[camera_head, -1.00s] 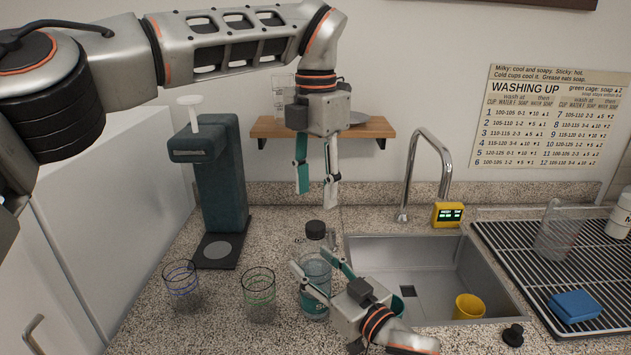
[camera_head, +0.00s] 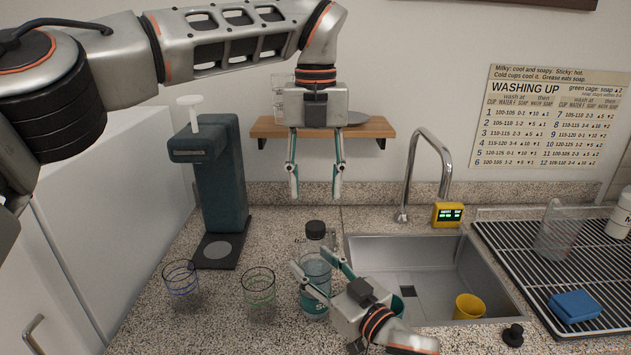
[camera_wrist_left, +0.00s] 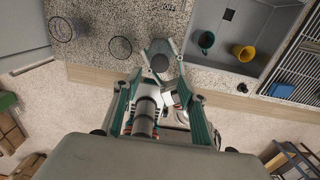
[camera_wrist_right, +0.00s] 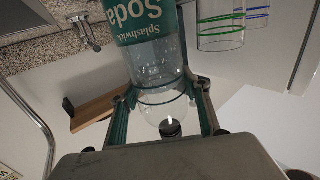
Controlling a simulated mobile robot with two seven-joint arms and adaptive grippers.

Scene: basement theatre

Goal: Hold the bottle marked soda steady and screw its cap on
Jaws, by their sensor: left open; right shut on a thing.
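The clear soda bottle (camera_head: 317,297) with a teal label stands upright on the counter, left of the sink. Its label reads "Soda" in the right wrist view (camera_wrist_right: 146,25). The black cap (camera_head: 315,229) sits on the bottle's mouth; how tightly, I cannot tell. It also shows from above in the left wrist view (camera_wrist_left: 160,63). My right gripper (camera_head: 313,265) is shut around the bottle's upper body, below the cap. My left gripper (camera_head: 315,194) is open and empty, pointing down above the cap, with a clear gap between them.
Two clear glasses, blue-ringed (camera_head: 181,287) and green-ringed (camera_head: 259,296), stand left of the bottle. A soda machine (camera_head: 215,175) is behind them. The sink (camera_head: 425,262) with a yellow cup (camera_head: 467,307), and a tall faucet (camera_head: 430,150), are to the right. A shelf (camera_head: 265,128) hangs behind my left gripper.

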